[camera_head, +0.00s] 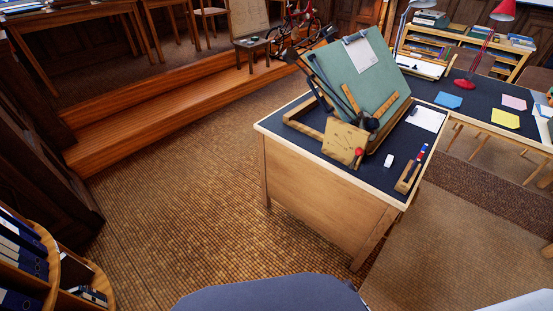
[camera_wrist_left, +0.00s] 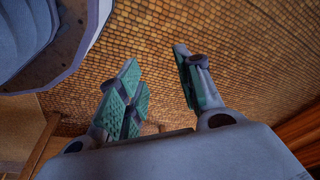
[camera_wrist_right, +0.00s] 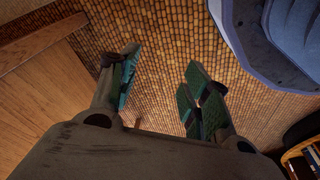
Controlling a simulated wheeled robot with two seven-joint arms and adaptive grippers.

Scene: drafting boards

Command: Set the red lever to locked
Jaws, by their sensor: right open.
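The red lever (camera_head: 359,151) shows as a red knob at the right edge of a light wooden panel (camera_head: 339,136) with small dark marks. The panel stands at the near left side of the tilted green drafting board (camera_head: 366,82) on a desk. The marks are too small to read, so I cannot tell the lever's setting. My left gripper (camera_wrist_left: 156,58) is open and empty over the tiled floor in the left wrist view. My right gripper (camera_wrist_right: 162,60) is open and empty in the right wrist view. Neither gripper shows in the head view.
The dark desk top (camera_head: 337,178) holds a white eraser (camera_head: 389,160), a wooden tray with pens (camera_head: 408,178) and a paper sheet (camera_head: 426,118). A second desk (camera_head: 467,104) stands to the right. A shelf with binders (camera_head: 22,262) is at lower left. The tiled floor between is clear.

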